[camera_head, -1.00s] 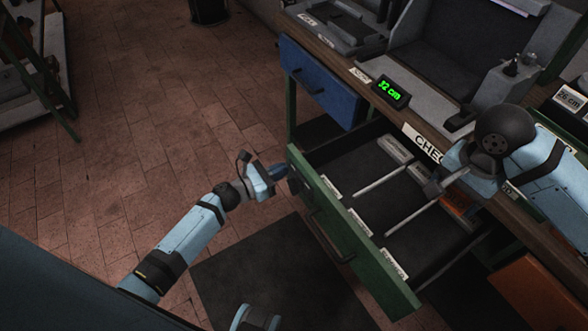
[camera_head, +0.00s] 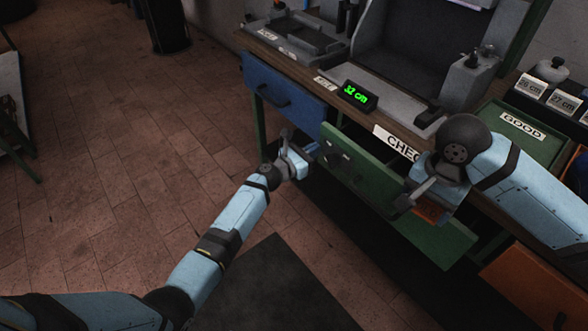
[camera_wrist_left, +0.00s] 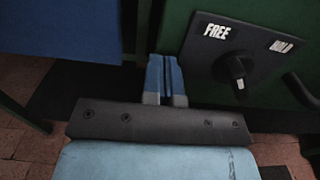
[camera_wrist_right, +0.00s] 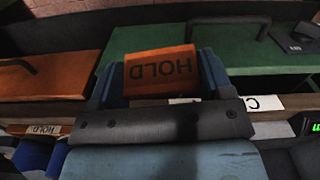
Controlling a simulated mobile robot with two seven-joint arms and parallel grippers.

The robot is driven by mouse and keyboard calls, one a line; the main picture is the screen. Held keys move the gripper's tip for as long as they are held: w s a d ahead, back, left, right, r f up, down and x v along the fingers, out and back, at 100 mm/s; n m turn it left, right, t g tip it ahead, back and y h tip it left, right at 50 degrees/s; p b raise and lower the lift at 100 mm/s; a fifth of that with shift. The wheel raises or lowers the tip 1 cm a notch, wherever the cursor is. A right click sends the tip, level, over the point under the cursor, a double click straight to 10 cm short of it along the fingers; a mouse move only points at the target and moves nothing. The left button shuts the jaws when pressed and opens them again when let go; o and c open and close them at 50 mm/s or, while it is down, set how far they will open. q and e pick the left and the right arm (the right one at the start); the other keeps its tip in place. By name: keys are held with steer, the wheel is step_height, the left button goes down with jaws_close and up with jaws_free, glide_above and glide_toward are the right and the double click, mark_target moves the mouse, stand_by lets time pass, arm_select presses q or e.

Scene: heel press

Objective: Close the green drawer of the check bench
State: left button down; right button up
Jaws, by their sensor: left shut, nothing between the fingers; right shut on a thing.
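The green drawer (camera_head: 374,183) is pushed in almost to the bench edge; its inside no longer shows, only a narrow dark gap above its front. My left gripper (camera_head: 312,149) is shut and empty at the left end of the drawer front. In the left wrist view its fingertips (camera_wrist_left: 165,60) are left of a dark panel marked FREE and HOLD with a black knob (camera_wrist_left: 234,72). Whether they touch the front is unclear. My right gripper (camera_wrist_right: 160,75) is shut on an orange block (camera_wrist_right: 158,68) marked HOLD, held before the drawer's right part.
The check bench (camera_head: 410,122) carries a display reading 32 cm (camera_head: 357,94). A blue drawer (camera_head: 283,88) is at left and an orange drawer (camera_head: 530,285) at lower right. A green GOOD tray (camera_head: 520,133) stands at right. The floor at left is open.

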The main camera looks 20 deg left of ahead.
mark_target(330, 139)
step_height(330, 139, down, 3)
steer(key=shift+r+b, duration=0.1)
steer(key=shift+b, duration=0.95)
arm_select(q)
steer(key=shift+r+x, duration=0.15)
steer(key=shift+x, duration=0.9)
steer(key=shift+r+x, duration=0.2)
steer(key=shift+x, duration=0.85)
steer(key=shift+r+x, duration=0.15)
steer(key=shift+x, duration=0.9)
arm_select(e)
steer(key=shift+s+a, duration=0.15)
steer(key=shift+s, duration=0.05)
arm_select(q)
steer(key=shift+r, duration=0.1)
steer(key=shift+s, duration=0.15)
arm_select(e)
steer(key=shift+a, duration=0.1)
